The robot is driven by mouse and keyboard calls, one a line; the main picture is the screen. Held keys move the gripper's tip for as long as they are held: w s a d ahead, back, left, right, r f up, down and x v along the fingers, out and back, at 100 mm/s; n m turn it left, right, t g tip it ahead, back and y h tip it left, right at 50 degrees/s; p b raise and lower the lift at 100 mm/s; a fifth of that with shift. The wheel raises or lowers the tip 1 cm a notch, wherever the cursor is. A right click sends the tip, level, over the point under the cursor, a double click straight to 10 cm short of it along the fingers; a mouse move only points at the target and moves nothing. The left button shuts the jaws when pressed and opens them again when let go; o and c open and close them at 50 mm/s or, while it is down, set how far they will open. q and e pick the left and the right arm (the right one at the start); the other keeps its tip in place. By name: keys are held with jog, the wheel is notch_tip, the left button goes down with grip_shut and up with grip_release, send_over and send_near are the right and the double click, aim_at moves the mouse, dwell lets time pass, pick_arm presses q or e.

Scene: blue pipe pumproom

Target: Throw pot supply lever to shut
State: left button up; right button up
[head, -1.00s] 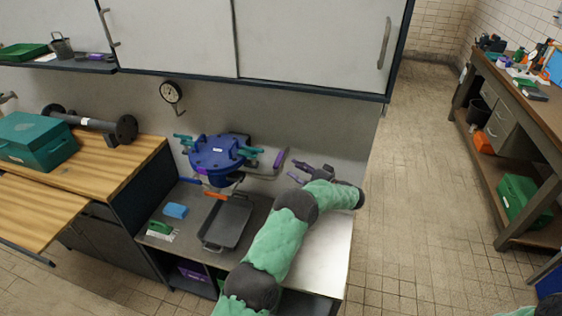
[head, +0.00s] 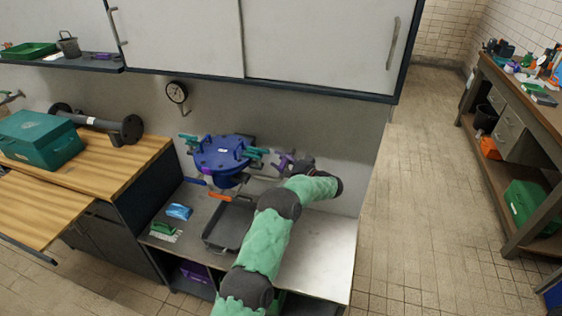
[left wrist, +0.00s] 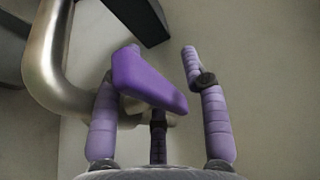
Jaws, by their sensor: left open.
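The blue lidded pot (head: 222,155) with teal clamps stands against the back wall above the bench. A pipe leaves its right side, and a purple lever handle sits on this pipe; the handle (left wrist: 148,82) shows large in the left wrist view. My left gripper (head: 284,162) is at this lever, and its fingers (left wrist: 148,66) are open. The handle slants between the fingers and overlaps part of the left one. I cannot tell whether they touch. In the head view my gripper largely hides the handle. My right gripper is not in view.
An orange handle (head: 221,197) and a blue handle (head: 195,181) are below the pot. A grey tray (head: 230,225), blue sponge (head: 179,211) and green brush (head: 162,228) lie on the bench. A dial gauge (head: 176,92) is above; the wall cabinet (head: 320,45) overhangs.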

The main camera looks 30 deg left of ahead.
pick_arm(q)
grip_shut()
jog(key=shift+r+m+t, duration=0.1)
jog(key=shift+m+t, duration=0.3)
jog(key=shift+t, duration=0.2)
jog(key=shift+w+m+t+h+b, duration=0.1)
jog(key=shift+m+t+h+b, duration=0.3)
jog(key=shift+t, duration=0.4)
jog(key=m+t+b, duration=0.1)
jog(key=m+t+h+b, duration=0.1)
jog(key=shift+w+d+t, duration=0.15)
jog(key=shift+t, duration=0.25)
jog(key=m+t+h+b, duration=0.1)
jog(key=m+t+b, duration=0.1)
jog(key=b, duration=0.1)
jog(key=m+t+h+b, duration=0.1)
jog(key=shift+w+d+f+t+h, duration=0.2)
jog(key=shift+f+t+h, duration=0.05)
jog(key=shift+t+h, duration=0.05)
jog(key=shift+w+d+r+m+t+h+b, duration=0.15)
jog(key=shift+m+t+h+b, duration=0.5)
jog(key=shift+b, duration=0.35)
